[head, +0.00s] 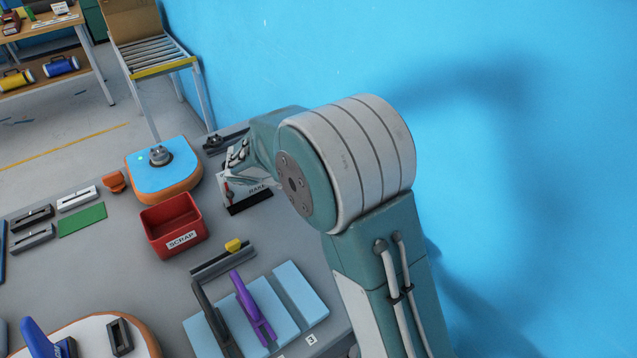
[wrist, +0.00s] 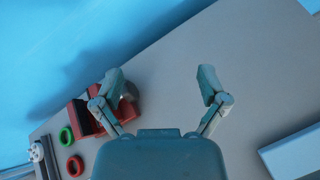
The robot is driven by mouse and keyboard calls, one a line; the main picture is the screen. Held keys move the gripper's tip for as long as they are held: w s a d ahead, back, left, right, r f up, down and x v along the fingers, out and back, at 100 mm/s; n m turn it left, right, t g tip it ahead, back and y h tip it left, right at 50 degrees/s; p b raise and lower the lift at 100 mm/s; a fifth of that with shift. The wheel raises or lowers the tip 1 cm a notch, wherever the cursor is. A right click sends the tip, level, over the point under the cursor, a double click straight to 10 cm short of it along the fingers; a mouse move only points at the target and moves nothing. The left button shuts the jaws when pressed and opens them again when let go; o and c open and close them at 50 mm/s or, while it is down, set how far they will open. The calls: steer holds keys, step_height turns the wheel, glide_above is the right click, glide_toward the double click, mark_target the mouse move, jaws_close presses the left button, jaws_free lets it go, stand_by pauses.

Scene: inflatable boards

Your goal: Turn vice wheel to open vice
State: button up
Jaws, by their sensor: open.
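My gripper (wrist: 161,85) is open in the wrist view, its two fingers spread wide with bare grey tabletop between them. A red block-like object (wrist: 78,112), possibly the vice, stands at the left, partly hidden behind the left finger. A grey rounded part (wrist: 130,91) shows just inside that finger; I cannot tell whether it is the vice wheel or whether the finger touches it. In the head view my gripper (head: 237,160) is partly hidden by my arm, above the far part of the bench. I cannot make out the vice there.
A white panel marked BRAKE (head: 258,188) stands below my gripper. A red SCRAP bin (head: 160,243) and a blue-orange pad (head: 163,183) are to its left. A blue wall (head: 520,150) runs close along the right. Green (wrist: 67,137) and red (wrist: 75,165) rings lie near the red object.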

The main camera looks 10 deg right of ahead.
steer(key=s+d+r+m+t+y, duration=0.1)
steer(key=s+r+m+y, duration=0.5)
steer(key=s, duration=0.4)
steer(key=s+d+r+m+t+y, duration=0.1)
steer(key=s+r+m+y, duration=0.45)
steer(key=s+m, duration=0.3)
steer(key=w+n+g, duration=0.1)
steer(key=w+n, duration=0.1)
steer(key=w, duration=1.2)
steer(key=w+f+g, duration=0.1)
steer(key=w+f, duration=0.3)
steer(key=w, duration=0.1)
steer(key=w+f+n+g, duration=0.1)
steer(key=w+f, duration=0.3)
steer(key=w, duration=0.1)
steer(key=w+f, duration=0.3)
steer(key=w, duration=0.2)
steer(key=shift+a+f+g, duration=0.25)
steer(key=shift+f+g, duration=0.15)
steer(key=shift+n, duration=0.25)
step_height(320, 180, down, 11)
steer(key=shift+f, duration=0.1)
